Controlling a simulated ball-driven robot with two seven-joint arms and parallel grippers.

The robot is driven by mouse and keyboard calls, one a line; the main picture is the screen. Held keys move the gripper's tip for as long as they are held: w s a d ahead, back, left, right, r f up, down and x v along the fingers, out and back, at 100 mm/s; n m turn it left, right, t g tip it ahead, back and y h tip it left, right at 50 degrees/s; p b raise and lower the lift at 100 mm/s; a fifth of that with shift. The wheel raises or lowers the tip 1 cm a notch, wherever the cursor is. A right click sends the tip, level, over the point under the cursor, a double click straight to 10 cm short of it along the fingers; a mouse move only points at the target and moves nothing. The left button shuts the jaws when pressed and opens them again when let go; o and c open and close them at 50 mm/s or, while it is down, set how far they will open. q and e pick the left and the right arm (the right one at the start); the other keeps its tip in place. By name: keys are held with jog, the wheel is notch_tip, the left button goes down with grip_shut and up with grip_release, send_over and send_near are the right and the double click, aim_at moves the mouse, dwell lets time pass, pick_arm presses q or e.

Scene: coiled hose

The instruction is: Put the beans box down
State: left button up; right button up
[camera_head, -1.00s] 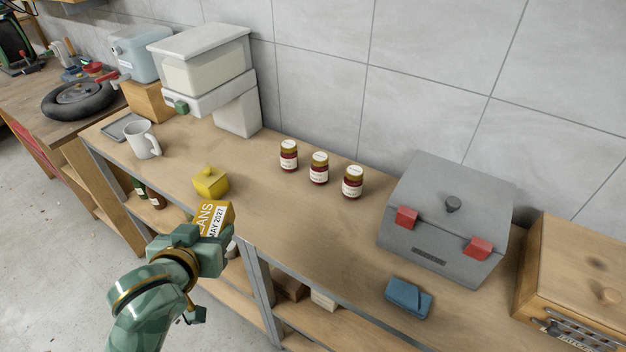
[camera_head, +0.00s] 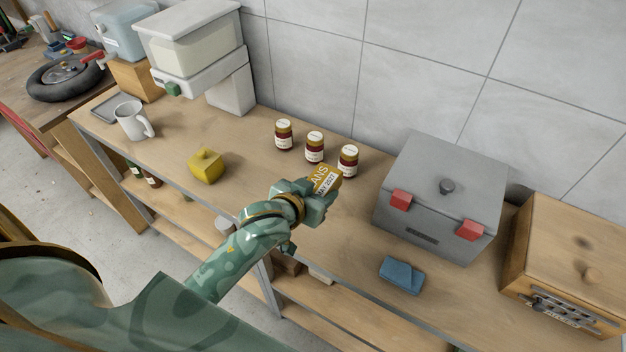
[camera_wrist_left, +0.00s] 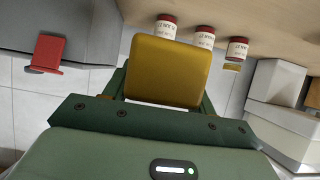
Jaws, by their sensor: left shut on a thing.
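The beans box (camera_head: 326,180) is a small yellow-brown box with a white label, partly hidden by my gripper in the head view. My left gripper (camera_head: 316,196) is shut on it, over the wooden bench top (camera_head: 250,157), in front of the rightmost jar and left of the grey toolbox. The box (camera_wrist_left: 168,70) fills the middle of the left wrist view, between the green jaws. I cannot tell whether it touches the bench. My right gripper is not in view.
Three labelled jars (camera_head: 314,147) stand in a row just behind the box. A grey toolbox (camera_head: 440,200) with red latches is to the right, a blue sponge-like block (camera_head: 402,274) in front of it. A yellow block (camera_head: 205,166) and white mug (camera_head: 132,121) stand left.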

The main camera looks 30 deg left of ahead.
aim_at(315, 178)
pick_arm(q)
jog(key=w+a+f, duration=0.1)
jog(key=w, duration=0.2)
jog(key=w+a+f+b, duration=0.1)
jog(key=w, duration=0.1)
jog(key=shift+a+f, duration=0.35)
jog(key=shift+c, duration=0.2)
jog(key=shift+o, duration=0.2)
jog(key=w+f, duration=0.1)
jog(key=w+a+f+b, duration=0.1)
jog(key=f, duration=0.1)
jog(key=w+f+b, duration=0.1)
jog(key=f, duration=0.1)
jog(key=shift+w+a+f, duration=0.15)
jog(key=shift+w+a, duration=0.2)
notch_tip(315, 178, down, 3)
jog(key=shift+a+r+b, duration=0.1)
jog(key=shift+b, duration=0.6)
jog(key=shift+w, duration=0.1)
jog(key=shift+f, duration=0.2)
jog(key=shift+f, duration=0.1)
jog(key=o, duration=1.2)
jog(key=shift+c, duration=0.2)
